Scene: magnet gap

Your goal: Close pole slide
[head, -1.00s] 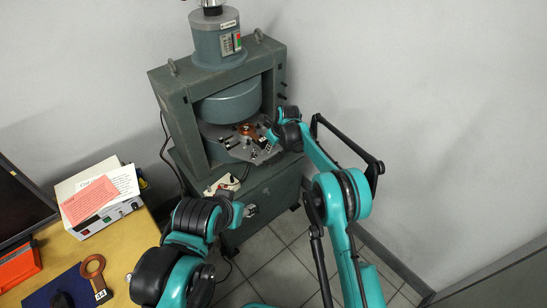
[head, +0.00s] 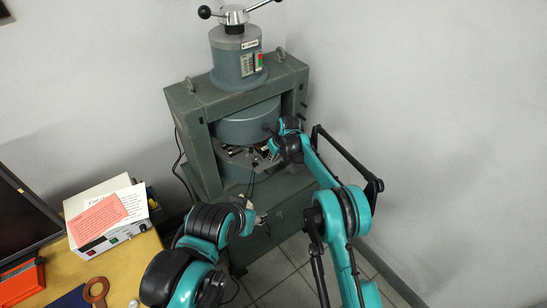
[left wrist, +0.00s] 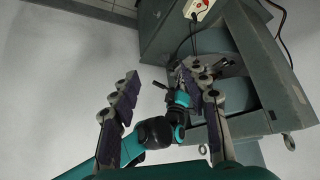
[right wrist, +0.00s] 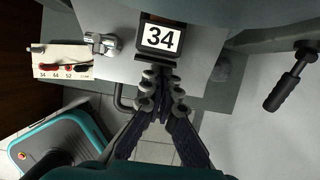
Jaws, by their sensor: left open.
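The magnet is a grey-green frame (head: 197,125) with a round upper pole (head: 248,122) above a dark gap. A wheel with ball-ended levers (head: 234,14) sits on top. My right gripper (head: 272,148) is at the gap's right side. In the right wrist view its fingertips (right wrist: 160,88) are close together on a dark holder just below a white tag marked 34 (right wrist: 160,38). My left gripper (left wrist: 162,100) is open and empty beside the magnet; the magnet and my right arm show beyond its fingers. I cannot tell which part is the pole slide.
A black-grip lever (right wrist: 284,88) sticks out at right in the right wrist view. A strip marked with numbers (right wrist: 62,62) holds red and dark pieces. Cables hang near the magnet.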

